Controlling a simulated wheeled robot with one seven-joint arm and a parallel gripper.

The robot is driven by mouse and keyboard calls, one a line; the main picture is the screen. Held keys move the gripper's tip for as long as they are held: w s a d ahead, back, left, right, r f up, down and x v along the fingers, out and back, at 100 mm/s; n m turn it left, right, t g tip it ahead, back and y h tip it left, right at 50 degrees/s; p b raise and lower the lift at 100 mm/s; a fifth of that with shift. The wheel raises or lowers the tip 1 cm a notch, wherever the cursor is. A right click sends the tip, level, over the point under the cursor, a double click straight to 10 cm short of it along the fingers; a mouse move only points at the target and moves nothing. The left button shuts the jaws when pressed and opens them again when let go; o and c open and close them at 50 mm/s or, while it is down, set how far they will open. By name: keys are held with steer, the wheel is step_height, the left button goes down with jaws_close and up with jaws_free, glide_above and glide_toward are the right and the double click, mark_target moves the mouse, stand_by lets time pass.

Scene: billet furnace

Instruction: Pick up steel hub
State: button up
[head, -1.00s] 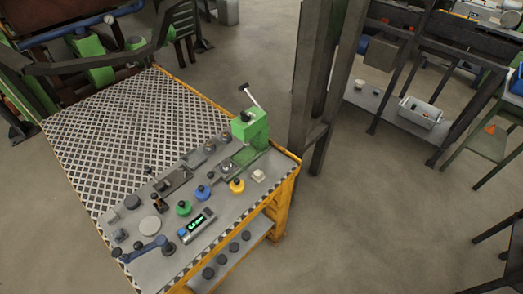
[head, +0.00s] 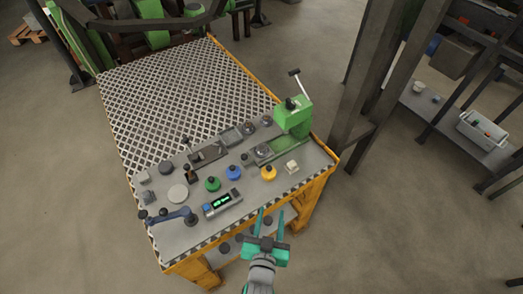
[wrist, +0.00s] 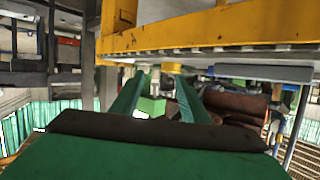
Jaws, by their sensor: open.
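My gripper (head: 270,211) is open and empty, in front of the table's front edge near its right end. In the wrist view my gripper (wrist: 161,82) has its two green fingers apart with nothing between them, below the yellow table edge. A small round grey metal part, perhaps the steel hub (head: 262,152), sits at the base of the green press (head: 293,118) on the table top. I cannot tell for sure that it is the hub, as other small grey parts lie nearby. The gripper is apart from all of them.
The yellow-edged table (head: 330,166) also bears green, blue (head: 233,172) and yellow knobbed pieces, a display device (head: 221,202) and a blue-handled lever (head: 176,217). Dark round pieces sit on its lower shelf. A dark post (head: 372,95) stands right of the table. Floor in front is clear.

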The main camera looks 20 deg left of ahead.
mark_target(261, 146)
steer(key=w+a+r, duration=0.1)
steer(key=w+a, duration=0.1)
steer(key=w, duration=0.2)
steer(key=w+a+r+n+y, duration=0.1)
steer(key=w+a+r, duration=0.1)
steer(key=w+a, duration=0.1)
steer(key=w+a+r+n+g+y, duration=0.1)
steer(key=w+a+r, duration=0.1)
steer(key=w, duration=0.4)
steer(key=shift+a+r, duration=0.1)
steer(key=shift+a, duration=0.1)
steer(key=shift+r+x, duration=0.15)
steer(key=shift+x, duration=2.6)
steer(key=shift+r+x, duration=0.15)
steer(key=shift+x, duration=2.6)
steer(key=shift+a, duration=0.2)
steer(key=c, duration=0.9)
jaws_close()
steer(key=shift+r, duration=0.1)
steer(key=shift+r, duration=0.1)
